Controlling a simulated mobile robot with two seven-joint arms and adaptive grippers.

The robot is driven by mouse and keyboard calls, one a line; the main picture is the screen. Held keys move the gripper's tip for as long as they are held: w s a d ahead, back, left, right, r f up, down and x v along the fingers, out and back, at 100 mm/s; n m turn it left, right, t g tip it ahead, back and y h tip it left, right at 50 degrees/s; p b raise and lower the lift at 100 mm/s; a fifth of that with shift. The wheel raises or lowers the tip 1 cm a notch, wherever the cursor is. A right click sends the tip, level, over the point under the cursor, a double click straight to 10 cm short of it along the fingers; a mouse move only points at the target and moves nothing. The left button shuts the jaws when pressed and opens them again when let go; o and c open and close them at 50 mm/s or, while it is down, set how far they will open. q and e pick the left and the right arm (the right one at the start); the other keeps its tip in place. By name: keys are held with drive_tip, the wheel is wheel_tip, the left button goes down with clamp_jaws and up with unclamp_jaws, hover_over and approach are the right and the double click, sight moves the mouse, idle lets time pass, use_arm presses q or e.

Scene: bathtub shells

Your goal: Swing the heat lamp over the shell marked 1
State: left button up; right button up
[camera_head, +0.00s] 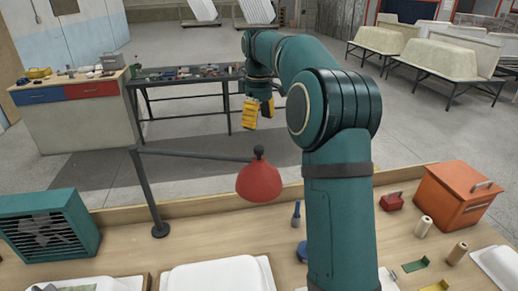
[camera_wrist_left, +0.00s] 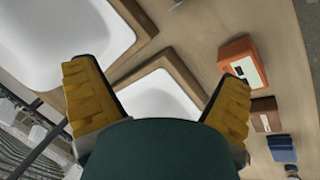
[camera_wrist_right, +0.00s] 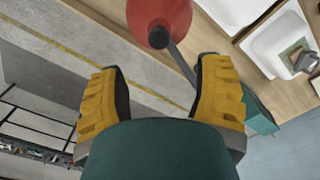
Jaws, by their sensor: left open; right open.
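The heat lamp has a red shade (camera_head: 258,182) on a dark swing arm (camera_head: 195,154) from an upright post (camera_head: 151,195) at the back of the bench. My right gripper (camera_head: 258,118) is open and empty, beyond and above the shade in the head view. In the right wrist view the shade (camera_wrist_right: 165,15) shows past the open fingertips (camera_wrist_right: 163,68), apart from them. White shells show at the bottom edge of the head view (camera_head: 218,275) and in the left wrist view (camera_wrist_left: 65,40). No number is readable on them. My left gripper (camera_wrist_left: 157,75) is open and empty above the shells.
A teal fan box (camera_head: 48,228) stands at the bench's left, and an orange box (camera_head: 455,195) at its right. Small bottles (camera_head: 424,226) and a red case (camera_head: 392,201) lie near it. My right arm covers the bench's middle right.

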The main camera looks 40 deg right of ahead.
sight(259, 148)
wheel_tip(259, 148, down, 10)
drive_tip(key=shift+d+f, duration=0.1)
idle(0.4)
clamp_jaws()
